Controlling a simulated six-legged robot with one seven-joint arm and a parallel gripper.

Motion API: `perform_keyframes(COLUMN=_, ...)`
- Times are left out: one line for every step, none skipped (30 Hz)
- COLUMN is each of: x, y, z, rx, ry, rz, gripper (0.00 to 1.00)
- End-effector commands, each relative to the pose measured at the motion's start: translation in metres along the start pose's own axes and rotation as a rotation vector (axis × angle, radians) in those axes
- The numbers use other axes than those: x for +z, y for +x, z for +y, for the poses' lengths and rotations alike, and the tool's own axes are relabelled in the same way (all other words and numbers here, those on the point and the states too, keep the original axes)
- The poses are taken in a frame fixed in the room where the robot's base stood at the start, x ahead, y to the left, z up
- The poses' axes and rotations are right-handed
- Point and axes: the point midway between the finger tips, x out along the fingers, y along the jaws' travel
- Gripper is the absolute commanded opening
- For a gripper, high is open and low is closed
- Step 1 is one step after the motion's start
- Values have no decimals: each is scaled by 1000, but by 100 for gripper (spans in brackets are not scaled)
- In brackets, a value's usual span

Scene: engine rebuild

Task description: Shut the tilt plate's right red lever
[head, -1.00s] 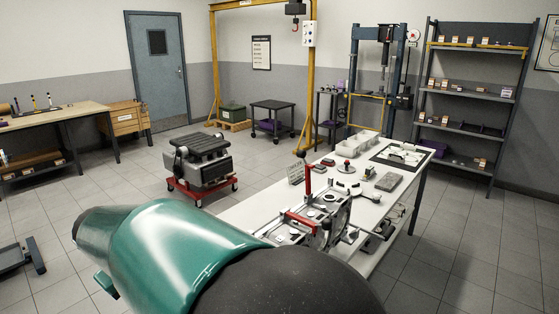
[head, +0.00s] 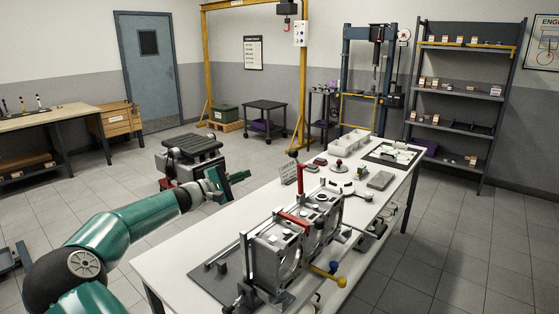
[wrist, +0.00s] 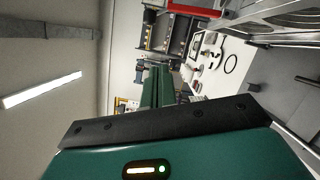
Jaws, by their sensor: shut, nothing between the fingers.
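The tilt plate (head: 262,262) is a grey metal fixture with large round openings, standing at the near end of the white table. One red lever (head: 300,183) stands upright on its far part. Another red lever (head: 293,219) lies nearly flat across its top. I cannot tell for sure which is the right one. A red bar (wrist: 225,14) also shows at the top of the wrist view, beside grey metal. My gripper (head: 240,177) is shut and empty, left of the upright lever and apart from the fixture. Its green fingers show in the wrist view (wrist: 158,88).
A yellow-knobbed handle (head: 327,276) sticks out at the fixture's near right. A small sign (head: 288,173), a white bin (head: 350,143) and several parts stand farther along the table. An engine on a red-based stand (head: 190,150) is behind my arm. Floor to the right is clear.

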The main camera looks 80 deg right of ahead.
Motion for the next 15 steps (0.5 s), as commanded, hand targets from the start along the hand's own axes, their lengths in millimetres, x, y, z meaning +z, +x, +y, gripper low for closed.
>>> perform_keyframes(x=-2, y=1, z=3, rx=19, ry=-9, rz=-7, gripper=0)
perform_keyframes(x=-2, y=1, z=4, rx=25, ry=-11, rz=-9, gripper=0)
perform_keyframes(x=-2, y=2, z=5, rx=30, ry=-13, rz=-10, gripper=0)
perform_keyframes(x=-2, y=2, z=5, rx=31, ry=-13, rz=-10, gripper=0)
perform_keyframes(x=-2, y=2, z=5, rx=30, ry=-13, rz=-10, gripper=0)
perform_keyframes(x=-2, y=2, z=5, rx=29, ry=-12, rz=-10, gripper=0)
perform_keyframes(x=-2, y=2, z=5, rx=29, ry=-12, rz=-10, gripper=0)
perform_keyframes(x=-2, y=2, z=5, rx=28, ry=-12, rz=-10, gripper=0)
perform_keyframes(x=-2, y=2, z=5, rx=28, ry=-12, rz=-9, gripper=0)
perform_keyframes(x=-2, y=2, z=5, rx=28, ry=-12, rz=-9, gripper=0)
perform_keyframes(x=-2, y=2, z=4, rx=27, ry=-12, rz=-9, gripper=0)
perform_keyframes(x=-1, y=3, z=4, rx=27, ry=-11, rz=-10, gripper=0)
perform_keyframes(x=-1, y=4, z=4, rx=27, ry=-11, rz=-10, gripper=0)
perform_keyframes(x=-1, y=5, z=4, rx=27, ry=-11, rz=-10, gripper=0)
perform_keyframes(x=-1, y=9, z=4, rx=26, ry=-11, rz=-11, gripper=0)
